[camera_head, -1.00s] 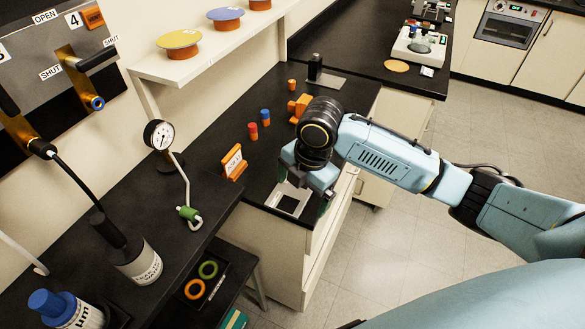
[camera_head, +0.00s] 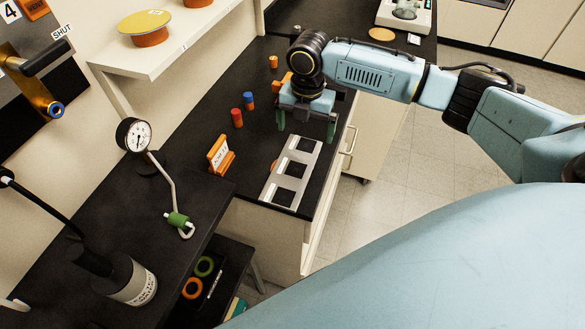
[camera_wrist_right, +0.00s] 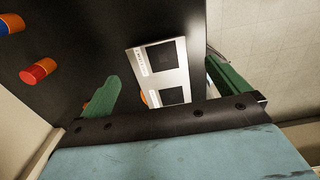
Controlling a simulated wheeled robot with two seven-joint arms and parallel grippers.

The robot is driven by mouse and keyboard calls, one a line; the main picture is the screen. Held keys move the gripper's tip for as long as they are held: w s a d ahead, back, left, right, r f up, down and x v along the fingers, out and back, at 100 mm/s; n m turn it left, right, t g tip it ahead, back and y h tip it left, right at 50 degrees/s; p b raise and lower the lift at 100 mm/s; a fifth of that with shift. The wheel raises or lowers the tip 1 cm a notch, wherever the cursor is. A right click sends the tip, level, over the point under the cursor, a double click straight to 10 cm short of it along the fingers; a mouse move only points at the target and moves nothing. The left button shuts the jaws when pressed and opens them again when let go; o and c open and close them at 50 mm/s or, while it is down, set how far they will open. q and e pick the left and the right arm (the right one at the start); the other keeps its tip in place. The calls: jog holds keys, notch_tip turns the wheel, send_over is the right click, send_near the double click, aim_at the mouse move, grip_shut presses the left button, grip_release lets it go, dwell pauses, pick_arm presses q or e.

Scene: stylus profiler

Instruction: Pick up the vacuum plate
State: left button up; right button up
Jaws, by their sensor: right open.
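A flat silver plate (camera_head: 278,183) with three dark square openings in a row lies near the right edge of the black bench; I take it for the vacuum plate, though I cannot read its label. In the right wrist view the plate lies between the fingers (camera_wrist_right: 162,72), apart from both. My left gripper is not in view.
An orange sign stand (camera_head: 220,156) stands left of the plate. A red peg (camera_head: 237,118) and a blue peg (camera_head: 249,101) stand behind it. A gauge (camera_head: 133,134) with a bent tube stands on the nearer bench. A shelf (camera_head: 150,62) overhangs at upper left.

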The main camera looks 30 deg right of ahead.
aim_at(304, 144)
jog(key=shift+w+f, duration=0.15)
jog(key=shift+f, duration=2.55)
jog(key=shift+r, duration=0.1)
jog(key=c, duration=1.3)
jog(key=shift+o, duration=0.2)
notch_tip(304, 144, up, 10)
